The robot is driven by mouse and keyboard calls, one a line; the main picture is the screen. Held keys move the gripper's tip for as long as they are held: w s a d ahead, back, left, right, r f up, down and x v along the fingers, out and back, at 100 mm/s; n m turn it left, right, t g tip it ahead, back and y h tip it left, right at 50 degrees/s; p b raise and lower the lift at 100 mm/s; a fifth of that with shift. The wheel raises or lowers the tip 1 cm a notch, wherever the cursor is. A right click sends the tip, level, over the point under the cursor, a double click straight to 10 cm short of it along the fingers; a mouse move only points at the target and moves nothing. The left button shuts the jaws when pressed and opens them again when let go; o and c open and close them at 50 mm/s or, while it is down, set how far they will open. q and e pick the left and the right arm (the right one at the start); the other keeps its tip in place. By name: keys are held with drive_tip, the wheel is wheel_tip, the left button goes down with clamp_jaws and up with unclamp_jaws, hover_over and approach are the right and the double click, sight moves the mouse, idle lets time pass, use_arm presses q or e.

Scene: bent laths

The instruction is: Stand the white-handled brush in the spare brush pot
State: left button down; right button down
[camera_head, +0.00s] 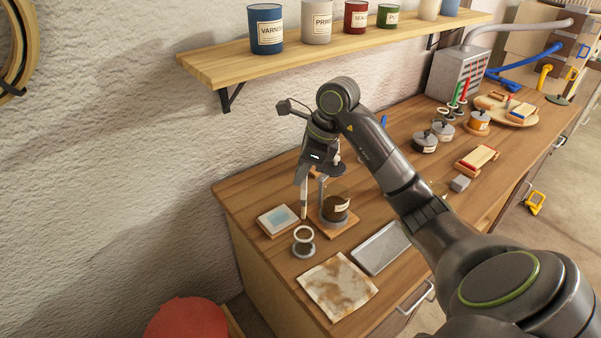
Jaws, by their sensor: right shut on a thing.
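My right gripper (307,183) points down over the left end of the wooden workbench, shut on a slim pale upright thing, which looks like the white-handled brush (304,207). The fingers and wrist hide its upper part. Its lower end shows just above and behind a small round pot with a pale rim (303,241), which looks like the spare brush pot. The brush is roughly upright, and its tip looks apart from the pot. My left gripper is not in view.
A dark labelled jar (335,209) stands on a small board close right of the brush. A shelf of cans (210,72) overhangs behind.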

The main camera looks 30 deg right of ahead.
sight(303, 207)
drive_tip(key=shift+d+f, duration=0.2)
drive_tip(key=shift+f, duration=0.4)
drive_tip(key=shift+a+f+b, duration=0.2)
drive_tip(key=shift+f+b, duration=0.45)
drive_tip(key=shift+f, duration=0.65)
wheel_tip(303, 207, down, 2)
drive_tip(key=shift+d+b, duration=0.1)
drive_tip(key=shift+b, duration=0.25)
wheel_tip(303, 207, down, 6)
drive_tip(key=b, duration=0.6)
drive_tip(key=shift+r, duration=0.1)
drive_tip(key=c, duration=1.2)
unclamp_jaws()
